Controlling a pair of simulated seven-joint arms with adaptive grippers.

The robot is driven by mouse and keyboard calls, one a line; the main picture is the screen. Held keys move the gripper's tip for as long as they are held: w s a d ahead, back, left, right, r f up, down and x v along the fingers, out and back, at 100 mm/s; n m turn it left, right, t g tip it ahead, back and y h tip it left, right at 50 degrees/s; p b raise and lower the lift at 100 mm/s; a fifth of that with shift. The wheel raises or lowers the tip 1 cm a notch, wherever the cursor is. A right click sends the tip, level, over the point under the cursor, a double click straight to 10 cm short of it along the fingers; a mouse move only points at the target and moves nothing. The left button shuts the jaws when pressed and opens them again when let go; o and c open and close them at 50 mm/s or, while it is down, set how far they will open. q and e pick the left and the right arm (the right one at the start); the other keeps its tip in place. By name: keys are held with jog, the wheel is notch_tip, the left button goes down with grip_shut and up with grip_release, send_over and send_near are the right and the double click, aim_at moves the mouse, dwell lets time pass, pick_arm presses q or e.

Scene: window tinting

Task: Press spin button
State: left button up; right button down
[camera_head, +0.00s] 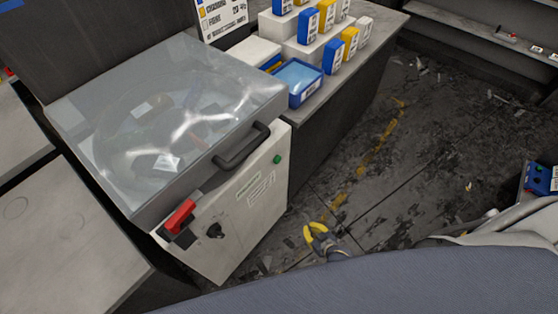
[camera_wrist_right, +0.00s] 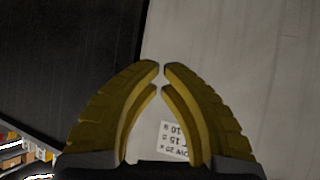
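The machine (camera_head: 215,215) has a light front panel and a clear grey lid (camera_head: 170,120), which is down. A small round green button (camera_head: 277,159) sits at the upper right of the panel. It is the only push button I make out there. My right gripper (camera_head: 312,233), with yellow fingers, is low and to the right of the panel, apart from the button. In the right wrist view its fingers (camera_wrist_right: 161,72) curve together with only a sliver between the tips and nothing held. The button is not visible there; a pale panel with a printed label (camera_wrist_right: 178,140) is. My left gripper is not in view.
The panel also carries a red-handled switch (camera_head: 180,216) and a black knob (camera_head: 215,231). A black handle (camera_head: 241,146) sticks out from the lid above the panel. Blue and yellow boxes (camera_head: 308,27) and a blue tray (camera_head: 298,80) stand on the counter behind. The floor to the right is open.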

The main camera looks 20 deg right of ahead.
aim_at(277, 159)
jog(key=w+a+r+m+t+y, duration=0.1)
jog(key=w+r+t, duration=0.2)
jog(key=w+r, duration=0.3)
jog(key=w+a+r+t, duration=0.1)
jog(key=w+r+t, duration=0.25)
jog(key=r, duration=0.55)
notch_tip(277, 159, up, 14)
jog(key=w+d+m+t+h, duration=0.1)
jog(key=d+m+t, duration=0.1)
jog(key=t, duration=0.3)
jog(key=shift+d+f+m, duration=0.15)
jog(key=shift+m, duration=0.75)
jog(key=shift+w, duration=0.15)
jog(key=w+a, duration=0.5)
jog(key=w, duration=0.2)
jog(key=shift+w+a, duration=0.55)
jog(key=shift+w, duration=0.3)
dwell(1.0)
jog(key=shift+s, duration=0.1)
jog(key=shift+s+d, duration=0.55)
jog(key=shift+s, duration=0.15)
dwell(0.3)
